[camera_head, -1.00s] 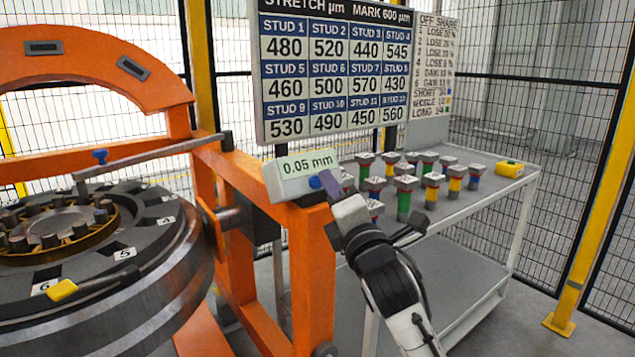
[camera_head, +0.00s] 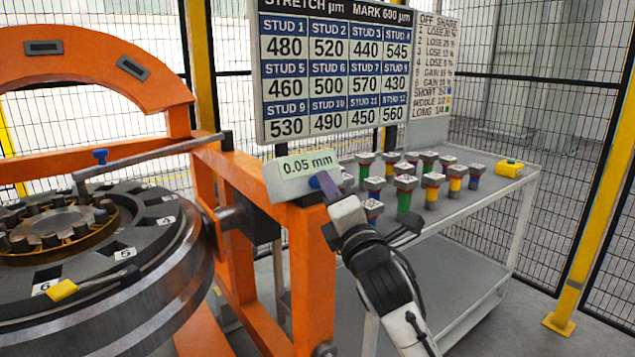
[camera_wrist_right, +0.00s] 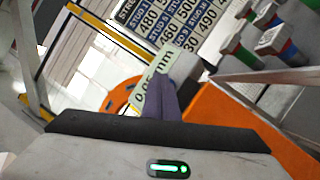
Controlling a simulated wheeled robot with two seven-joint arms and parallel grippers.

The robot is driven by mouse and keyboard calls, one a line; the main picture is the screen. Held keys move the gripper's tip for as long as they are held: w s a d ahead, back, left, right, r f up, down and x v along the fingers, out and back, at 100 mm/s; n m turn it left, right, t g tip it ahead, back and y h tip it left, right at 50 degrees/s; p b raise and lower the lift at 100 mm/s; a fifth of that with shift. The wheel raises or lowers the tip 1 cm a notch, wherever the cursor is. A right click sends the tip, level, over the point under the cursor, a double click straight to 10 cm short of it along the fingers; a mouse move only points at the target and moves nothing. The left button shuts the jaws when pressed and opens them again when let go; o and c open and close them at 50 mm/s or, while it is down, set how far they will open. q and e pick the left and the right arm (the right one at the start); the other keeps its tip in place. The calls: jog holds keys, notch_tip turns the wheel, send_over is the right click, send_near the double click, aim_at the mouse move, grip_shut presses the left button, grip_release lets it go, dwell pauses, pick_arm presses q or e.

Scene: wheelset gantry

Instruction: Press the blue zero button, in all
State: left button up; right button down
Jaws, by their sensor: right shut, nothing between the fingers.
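The readout box (camera_head: 275,185) sits on top of the orange gantry post, and its display (camera_head: 308,164) reads 0.05 mm. The blue zero button (camera_head: 315,182) shows as a small blue patch on the box's front, partly hidden by my gripper. My right gripper (camera_head: 326,184) is shut and empty, its purple fingertips at the button; I cannot tell whether they touch it. In the right wrist view the shut fingers (camera_wrist_right: 160,98) cover the lower part of the display (camera_wrist_right: 155,80), and the button is hidden. My left gripper is not in view.
A grey trolley (camera_head: 470,215) to the right holds several coloured studs and a yellow block (camera_head: 509,168). A stretch board (camera_head: 335,75) stands behind. The round steel wheelset (camera_head: 150,270) with a long bar (camera_head: 150,155) above it fills the left.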

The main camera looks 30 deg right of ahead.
jog(key=shift+w+f, duration=0.25)
jog(key=shift+w, duration=0.15)
dwell(0.4)
jog(key=shift+s+r, duration=0.1)
jog(key=shift+s+r+p, duration=0.3)
jog(key=shift+s+p, duration=0.4)
jog(key=s+p, duration=0.1)
jog(key=s+r+p, duration=0.1)
jog(key=s, duration=0.1)
jog(key=s+r+p, duration=0.1)
jog(key=shift+s+d+r, duration=0.15)
jog(key=shift+s+r, duration=0.05)
jog(key=shift+f, duration=0.1)
dwell(0.9)
